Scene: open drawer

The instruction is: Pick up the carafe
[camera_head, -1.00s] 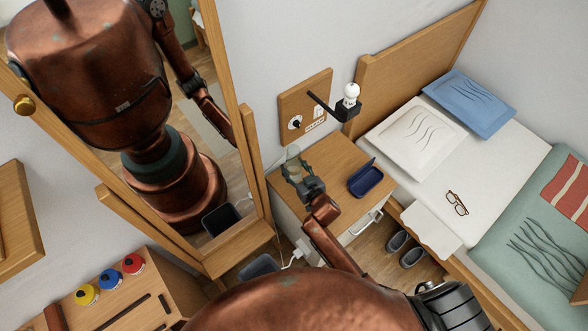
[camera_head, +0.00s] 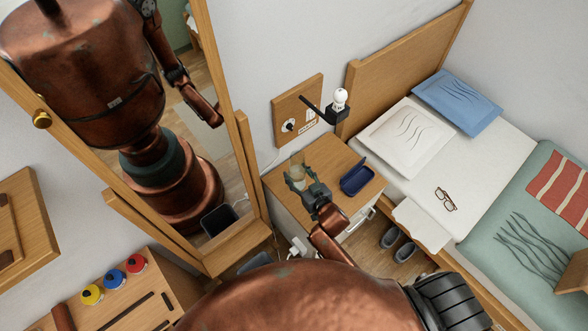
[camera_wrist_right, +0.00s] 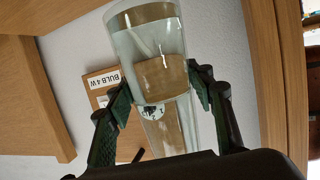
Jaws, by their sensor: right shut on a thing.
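The carafe (camera_head: 296,173) is clear glass and shows at the back left of the wooden nightstand top (camera_head: 330,160) in the head view. In the right wrist view the carafe (camera_wrist_right: 150,45) fills the upper middle, wide end up in the picture. My right gripper (camera_head: 303,183) is shut on it; in the wrist view its two dark green fingers (camera_wrist_right: 158,98) press on opposite sides of the glass. I cannot tell whether the carafe's base touches the nightstand.
A blue open case (camera_head: 357,177) lies on the nightstand right of the gripper. A wooden wall panel (camera_head: 297,110) and a lamp with a white bulb (camera_head: 340,99) are behind. A tall mirror's frame (camera_head: 250,175) stands close on the left. The bed (camera_head: 420,190) is on the right.

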